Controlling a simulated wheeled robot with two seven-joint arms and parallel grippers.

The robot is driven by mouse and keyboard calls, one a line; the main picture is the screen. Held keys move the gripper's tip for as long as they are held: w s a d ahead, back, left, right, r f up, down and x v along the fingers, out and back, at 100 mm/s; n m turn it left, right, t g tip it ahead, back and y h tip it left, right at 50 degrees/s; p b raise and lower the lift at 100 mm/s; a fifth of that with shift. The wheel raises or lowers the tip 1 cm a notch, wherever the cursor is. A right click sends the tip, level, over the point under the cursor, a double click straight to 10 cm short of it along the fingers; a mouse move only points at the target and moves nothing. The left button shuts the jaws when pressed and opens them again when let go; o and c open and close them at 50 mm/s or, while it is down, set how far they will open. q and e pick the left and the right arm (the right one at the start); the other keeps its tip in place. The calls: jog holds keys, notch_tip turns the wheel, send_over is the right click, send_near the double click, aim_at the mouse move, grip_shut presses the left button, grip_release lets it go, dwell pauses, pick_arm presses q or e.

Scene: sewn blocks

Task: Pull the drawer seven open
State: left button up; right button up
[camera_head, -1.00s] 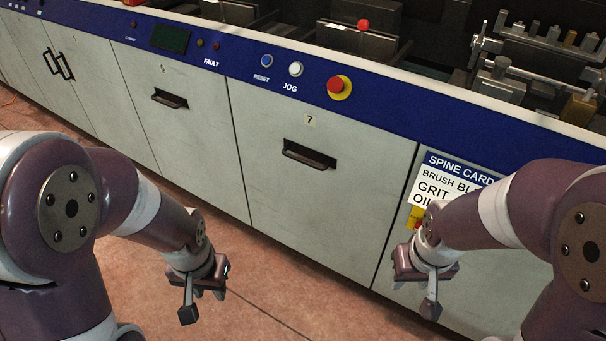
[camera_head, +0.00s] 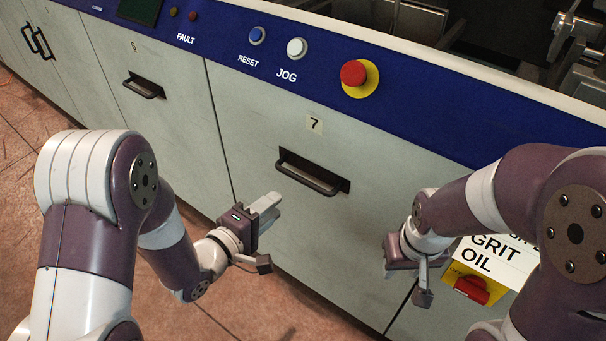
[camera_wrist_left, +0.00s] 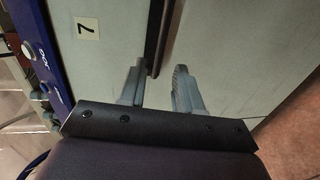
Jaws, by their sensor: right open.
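Drawer seven (camera_head: 300,215) is a grey front with a "7" label (camera_head: 314,124), and it is shut. Its dark bar handle (camera_head: 310,175) is recessed in the front. My left gripper (camera_head: 266,204) is below and left of this handle, its fingers pointing at the drawer front. In the left wrist view the two fingers (camera_wrist_left: 159,80) are apart and empty. The dark handle (camera_wrist_left: 154,35) runs lengthwise in line with the gap between them; its distance from the tips is hard to judge. My right gripper (camera_head: 397,262) is low at the right, open, its fingers mostly hidden.
The drawer to the left (camera_head: 155,110) is shut and has a similar handle. A blue control strip above carries a red emergency button (camera_head: 354,73). A red switch on a yellow plate (camera_head: 472,289) is beside my right arm. Open floor lies below.

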aim_at(304, 179)
pick_arm(q)
jog(key=b+x, duration=0.2)
jog(key=x, duration=1)
jog(key=shift+w+d+f, duration=0.1)
jog(key=shift+w+f, duration=0.05)
jog(key=shift+f, duration=0.1)
grip_shut()
